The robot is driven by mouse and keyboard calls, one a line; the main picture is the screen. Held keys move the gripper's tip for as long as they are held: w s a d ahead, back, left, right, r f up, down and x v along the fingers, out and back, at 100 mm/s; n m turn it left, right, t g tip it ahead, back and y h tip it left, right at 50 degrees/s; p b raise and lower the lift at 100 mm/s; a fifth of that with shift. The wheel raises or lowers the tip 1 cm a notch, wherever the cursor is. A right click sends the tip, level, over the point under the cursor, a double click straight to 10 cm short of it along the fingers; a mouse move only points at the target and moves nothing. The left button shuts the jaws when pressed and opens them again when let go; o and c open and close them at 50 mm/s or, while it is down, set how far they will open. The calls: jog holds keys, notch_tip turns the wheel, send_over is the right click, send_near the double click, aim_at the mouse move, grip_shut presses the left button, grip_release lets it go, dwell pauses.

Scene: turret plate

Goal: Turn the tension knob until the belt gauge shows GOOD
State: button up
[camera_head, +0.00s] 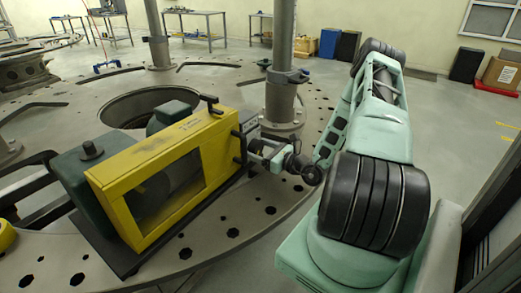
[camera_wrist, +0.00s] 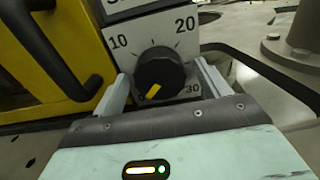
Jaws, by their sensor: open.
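The tension knob (camera_wrist: 160,72) is round and black with a yellow pointer mark at its lower left. It sits on a white dial plate (camera_wrist: 118,42) with the numbers 10, 20 and 30 showing. The pointer lies on the low side, away from 10. My gripper (camera_wrist: 163,72) is open, with one finger on each side of the knob; contact with it cannot be told. In the head view my gripper (camera_head: 258,147) is at the right end of the yellow-guarded machine (camera_head: 163,147). The knob is hidden there. No belt gauge reading is legible; a lettered plate is cut off at the wrist view's top.
Black handles (camera_wrist: 82,90) stick out from the yellow guard left of my gripper. A grey post (camera_head: 281,75) with a clamp stands just behind it on the turret plate (camera_head: 215,240). The plate has holes and a large round opening.

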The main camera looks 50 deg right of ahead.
jog(key=shift+c, duration=0.2)
jog(key=c, duration=0.9)
jog(key=shift+m, duration=0.3)
jog(key=m+p, duration=0.2)
jog(key=m, duration=0.1)
jog(key=shift+r+m, duration=0.1)
jog(key=shift+m, duration=0.3)
jog(key=m+p, duration=0.1)
jog(key=m, duration=0.3)
jog(key=shift+m+p, duration=0.3)
jog(key=o, duration=0.9)
